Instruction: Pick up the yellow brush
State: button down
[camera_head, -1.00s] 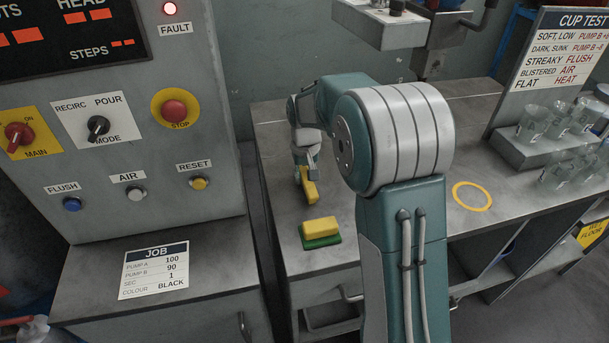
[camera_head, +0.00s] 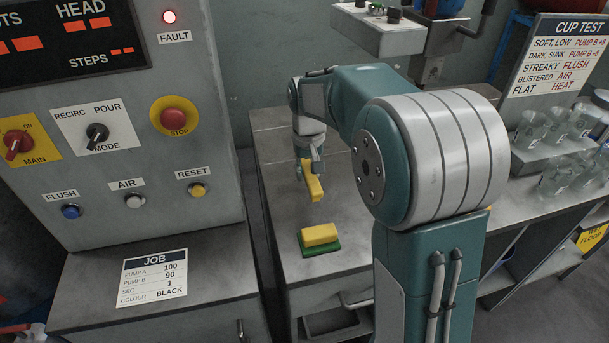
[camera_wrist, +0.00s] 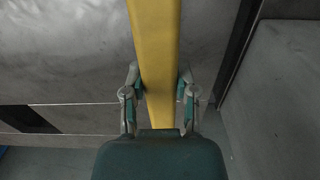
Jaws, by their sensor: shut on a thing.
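The yellow brush (camera_head: 314,185) is held by my gripper (camera_head: 311,165) over the steel bench, left of my arm in the head view. In the wrist view the brush (camera_wrist: 156,50) runs as a long yellow bar between the two fingers of my gripper (camera_wrist: 159,88), which are shut on it from both sides. Its near end is hidden behind the gripper body. The brush looks raised above the bench top; the exact gap is hard to tell.
A yellow and green sponge (camera_head: 320,236) lies on the bench (camera_head: 275,190) just in front of the brush. The control cabinet (camera_head: 215,130) stands at the left. Cups (camera_head: 555,175) and a cup test board (camera_head: 570,60) are at the right. A dispensing head (camera_head: 375,30) hangs above.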

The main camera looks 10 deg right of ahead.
jog(key=s+r, duration=0.6)
jog(key=s, duration=0.4)
jog(key=shift+s, duration=0.35)
